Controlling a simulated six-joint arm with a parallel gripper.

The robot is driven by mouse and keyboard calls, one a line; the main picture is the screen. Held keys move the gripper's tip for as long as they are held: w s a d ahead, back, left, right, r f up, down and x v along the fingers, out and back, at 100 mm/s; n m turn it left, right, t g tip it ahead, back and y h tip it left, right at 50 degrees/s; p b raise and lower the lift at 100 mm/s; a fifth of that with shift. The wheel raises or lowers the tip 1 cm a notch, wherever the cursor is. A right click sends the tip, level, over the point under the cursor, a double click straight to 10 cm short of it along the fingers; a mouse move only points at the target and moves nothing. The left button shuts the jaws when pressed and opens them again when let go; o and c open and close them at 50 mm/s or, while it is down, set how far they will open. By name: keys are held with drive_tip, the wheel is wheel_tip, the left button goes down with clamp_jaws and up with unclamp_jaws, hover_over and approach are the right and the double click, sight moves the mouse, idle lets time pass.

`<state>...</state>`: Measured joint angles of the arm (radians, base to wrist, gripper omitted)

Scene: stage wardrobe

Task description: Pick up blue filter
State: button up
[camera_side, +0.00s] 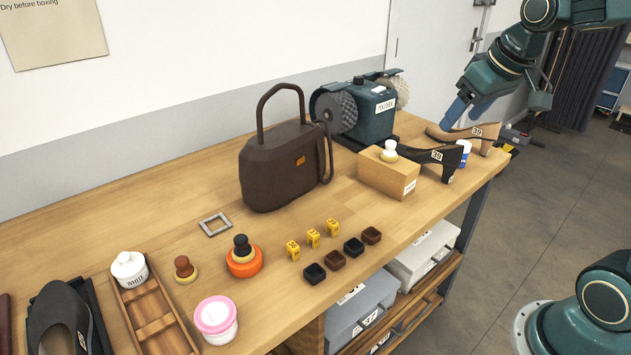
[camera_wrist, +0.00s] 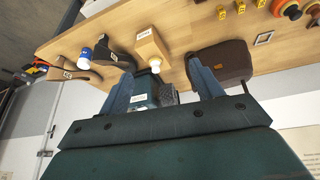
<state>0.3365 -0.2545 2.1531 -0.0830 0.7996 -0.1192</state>
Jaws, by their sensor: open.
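I cannot make out a blue filter in either view. The only small item with blue on it is a white and blue container (camera_side: 463,149), standing beside the shoes at the right end of the bench. In the wrist view it is at the upper left (camera_wrist: 85,54). My gripper (camera_side: 464,113) is open and empty, in the air over the right end of the bench, above the tan shoe (camera_side: 467,135). In the wrist view its two fingers (camera_wrist: 159,66) are spread wide with nothing held between them.
A black heeled shoe (camera_side: 441,160), a wooden block (camera_side: 385,177) with a white-topped knob, a green buffing machine (camera_side: 370,112) and a brown handbag (camera_side: 275,172) stand nearby. Yellow tags, small dark trays and jars lie farther left. Bare wood shows between them.

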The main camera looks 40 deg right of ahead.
drive_tip(key=w+d+f+m, duration=0.1)
drive_tip(key=w+d+f, duration=0.1)
drive_tip(key=w+d, duration=0.35)
drive_tip(key=w+d+f+m, duration=0.1)
drive_tip(key=w+d+f, duration=0.1)
drive_tip(key=d, duration=0.7)
drive_tip(key=m, duration=0.1)
approach(468, 145)
drive_tip(key=shift+w+a+f+g+h, duration=0.1)
drive_tip(key=shift+w+f+g+h, duration=0.3)
drive_tip(key=shift+w, duration=0.15)
drive_tip(key=shift+f, duration=0.1)
drive_tip(key=shift+x, duration=4.25)
drive_tip(key=shift+w+f, duration=0.1)
drive_tip(key=shift+x, duration=2.45)
drive_tip(key=shift+a, duration=0.1)
drive_tip(key=c, duration=1.1)
